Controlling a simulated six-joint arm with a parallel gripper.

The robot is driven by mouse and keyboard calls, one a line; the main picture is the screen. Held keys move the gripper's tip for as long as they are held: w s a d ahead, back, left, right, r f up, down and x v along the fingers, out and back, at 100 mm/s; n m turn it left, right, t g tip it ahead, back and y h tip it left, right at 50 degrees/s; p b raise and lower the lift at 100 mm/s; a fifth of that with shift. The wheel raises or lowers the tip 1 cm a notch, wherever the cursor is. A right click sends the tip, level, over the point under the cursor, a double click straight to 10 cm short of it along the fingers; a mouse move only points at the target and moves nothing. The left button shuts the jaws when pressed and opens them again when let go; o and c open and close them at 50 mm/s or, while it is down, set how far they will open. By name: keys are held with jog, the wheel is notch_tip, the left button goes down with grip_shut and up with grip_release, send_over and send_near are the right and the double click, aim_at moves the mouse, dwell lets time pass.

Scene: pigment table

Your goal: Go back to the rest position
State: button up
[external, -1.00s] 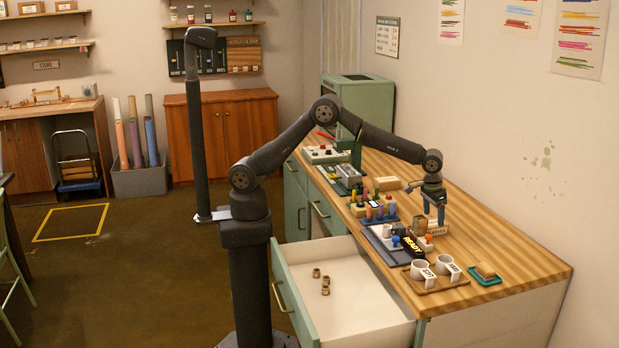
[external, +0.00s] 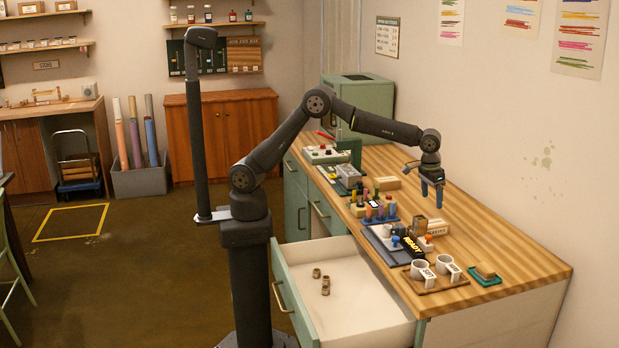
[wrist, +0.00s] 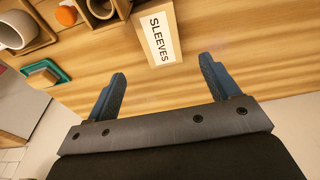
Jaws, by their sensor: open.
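My gripper (external: 432,192) hangs above the wooden worktop (external: 510,255) with its fingers pointing down. Its two blue fingers are spread apart with nothing between them, as the wrist view (wrist: 160,95) also shows. In the wrist view, a box labelled SLEEVES (wrist: 158,32) lies on the worktop beyond the fingertips. My arm is bent, reaching from its column out over the worktop.
Below the gripper stand a station with a READY sign (external: 412,246), a tray with two cups (external: 436,283) and a green tray (external: 484,276). A pulled-out drawer (external: 362,302) holds several small brown pieces (external: 325,285). A green cabinet (external: 365,98) stands at the back.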

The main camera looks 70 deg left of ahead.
aim_at(433, 223)
jog(key=f, duration=0.3)
jog(key=w+f, duration=0.1)
jog(key=f, duration=0.7)
jog(key=shift+w+f, duration=0.2)
jog(key=shift+w, duration=0.1)
jog(key=shift+w+r, duration=0.15)
jog(key=shift+r, duration=0.05)
notch_tip(433, 223, up, 22)
jog(key=s+d+m, duration=0.5)
jog(key=s, duration=0.6)
jog(key=s+d+m+g+h, duration=0.1)
jog(key=s+d+m, duration=0.4)
jog(key=s, duration=0.7)
jog(key=s+d+m, duration=0.5)
jog(key=s+d, duration=0.1)
jog(key=s, duration=0.5)
jog(key=shift+s+d+r+h, duration=0.15)
jog(key=shift+d+r+h, duration=0.1)
jog(key=shift+r+h, duration=0.1)
